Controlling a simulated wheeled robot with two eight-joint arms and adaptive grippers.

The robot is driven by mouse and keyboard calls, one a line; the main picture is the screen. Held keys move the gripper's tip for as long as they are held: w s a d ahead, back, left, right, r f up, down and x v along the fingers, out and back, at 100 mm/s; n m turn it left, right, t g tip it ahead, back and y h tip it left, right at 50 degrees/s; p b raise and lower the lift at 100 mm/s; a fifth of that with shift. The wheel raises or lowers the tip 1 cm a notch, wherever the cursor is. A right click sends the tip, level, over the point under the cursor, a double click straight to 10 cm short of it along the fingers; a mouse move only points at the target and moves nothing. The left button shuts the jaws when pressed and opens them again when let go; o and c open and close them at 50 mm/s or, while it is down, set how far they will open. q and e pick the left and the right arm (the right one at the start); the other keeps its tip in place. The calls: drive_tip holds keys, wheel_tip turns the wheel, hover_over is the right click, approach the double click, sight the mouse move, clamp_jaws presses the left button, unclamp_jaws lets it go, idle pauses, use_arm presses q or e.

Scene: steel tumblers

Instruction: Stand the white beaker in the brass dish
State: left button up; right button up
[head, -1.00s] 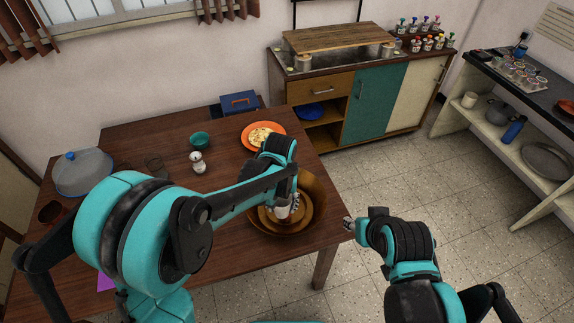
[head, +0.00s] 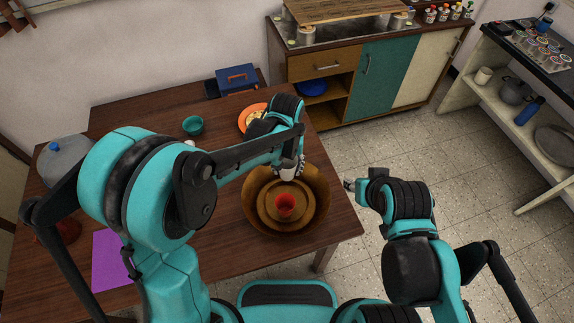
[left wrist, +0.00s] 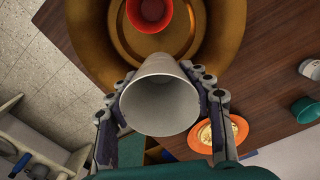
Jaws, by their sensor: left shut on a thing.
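My left gripper (head: 289,166) is shut on the white beaker (head: 288,172), holding it over the far rim of the brass dish (head: 254,222). In the left wrist view the beaker (left wrist: 160,105) shows its open mouth toward the camera, with a finger on each side. The wide dish has concentric rings and stands near the table's right edge; it also shows in the left wrist view (left wrist: 85,25). A red cup (head: 286,205) stands inside it, near the middle. My right gripper (head: 349,185) is off the table's right side, too small to read its fingers.
On the dark wooden table (head: 130,108) are an orange plate (head: 243,120) with food, a teal bowl (head: 192,125), a grey lidded container (head: 65,163) and a purple mat (head: 110,260). A blue box (head: 238,79) is behind it. My left arm hides much of the table's middle.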

use_arm(q)
drive_tip(key=shift+w+f, duration=0.1)
drive_tip(key=shift+f, duration=0.05)
drive_tip(key=shift+f+b, duration=0.8)
wheel_tip(320, 180, down, 10)
drive_tip(key=b, duration=0.8)
drive_tip(key=shift+f, duration=0.1)
drive_tip(key=shift+f+b, duration=0.45)
drive_tip(key=shift+f, duration=0.05)
drive_tip(key=o, duration=1.3)
drive_tip(key=shift+c, duration=0.2)
